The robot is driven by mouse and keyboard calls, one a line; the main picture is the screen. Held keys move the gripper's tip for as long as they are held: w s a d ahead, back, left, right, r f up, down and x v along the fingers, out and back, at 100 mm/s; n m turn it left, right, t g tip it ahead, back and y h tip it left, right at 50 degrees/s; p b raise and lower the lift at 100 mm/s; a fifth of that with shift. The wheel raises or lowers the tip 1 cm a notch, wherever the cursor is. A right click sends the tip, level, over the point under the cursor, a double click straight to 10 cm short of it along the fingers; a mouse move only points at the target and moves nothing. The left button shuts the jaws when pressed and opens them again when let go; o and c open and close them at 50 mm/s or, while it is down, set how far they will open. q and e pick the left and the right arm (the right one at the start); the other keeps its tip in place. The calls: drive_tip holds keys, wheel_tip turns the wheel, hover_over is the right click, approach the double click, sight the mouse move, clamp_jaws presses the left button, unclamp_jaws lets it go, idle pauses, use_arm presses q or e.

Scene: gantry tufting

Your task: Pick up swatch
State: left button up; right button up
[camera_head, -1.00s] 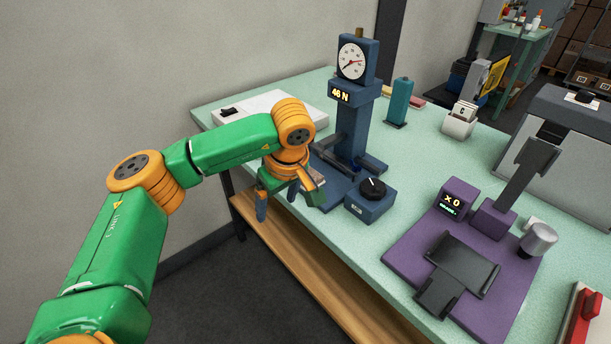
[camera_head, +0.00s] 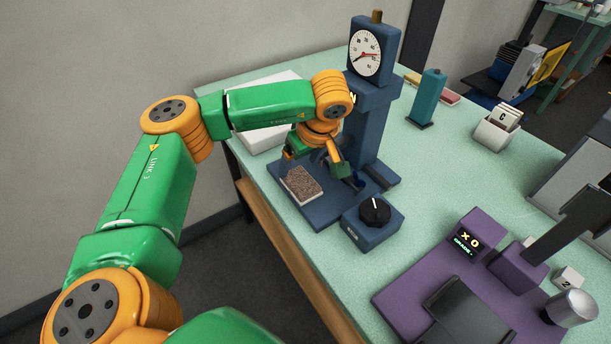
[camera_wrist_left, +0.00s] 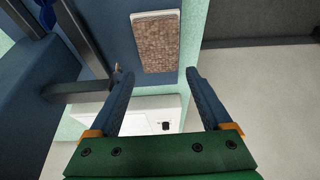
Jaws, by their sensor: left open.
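The swatch (camera_head: 301,184) is a brown, rough-textured rectangle with a pale edge. It lies on the blue base plate (camera_head: 318,213) of the gauge stand, near its front left corner. In the left wrist view the swatch (camera_wrist_left: 156,45) lies beyond the fingertips, roughly in line with the gap between them. My left gripper (camera_head: 316,164) is open and empty, over the base plate behind the swatch in the head view. Its two blue fingers also show in the left wrist view (camera_wrist_left: 157,75), apart from the swatch. My right gripper is not in view.
The gauge stand column (camera_head: 368,125) with its dial (camera_head: 365,52) rises close beside my left gripper. A blue knob box (camera_head: 373,222) stands right of the swatch. A white flat box (camera_head: 270,135) lies behind my arm. A purple device (camera_head: 420,290) stands at the right.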

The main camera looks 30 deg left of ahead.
sight(295, 173)
use_arm(q)
drive_tip(key=p+x, duration=0.1)
drive_tip(key=x, duration=0.3)
drive_tip(key=shift+s+a, duration=0.1)
drive_tip(key=shift+a, duration=0.05)
drive_tip(key=shift+w+a+f, duration=0.1)
drive_tip(key=shift+w+f, duration=0.15)
drive_tip(key=shift+f, duration=0.05)
drive_tip(key=shift+r, duration=0.1)
drive_tip(key=c, duration=1)
